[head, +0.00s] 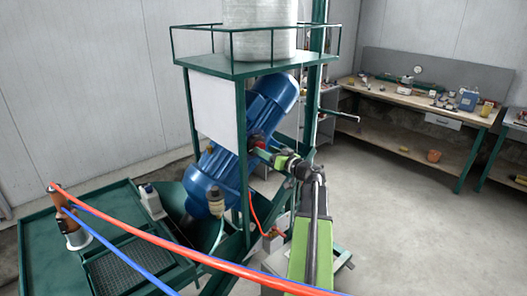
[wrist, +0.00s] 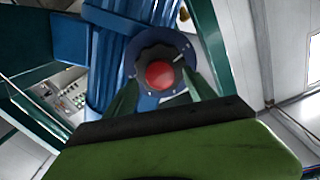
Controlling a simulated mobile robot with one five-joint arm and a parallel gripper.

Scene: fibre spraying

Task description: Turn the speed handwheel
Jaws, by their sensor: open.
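The speed handwheel (wrist: 158,67) is a dark lobed knob with a red centre on a blue round plate with a white mark. It shows straight ahead in the wrist view, in front of blue machine parts. My gripper (wrist: 158,78) is open, with one green finger on each side of the lower half of the handwheel. I cannot tell whether the fingers touch it. In the head view my gripper (head: 262,152) reaches the blue motor unit (head: 240,135) inside the green frame, and the handwheel is mostly hidden there.
Red and blue hoses (head: 150,236) cross the foreground.

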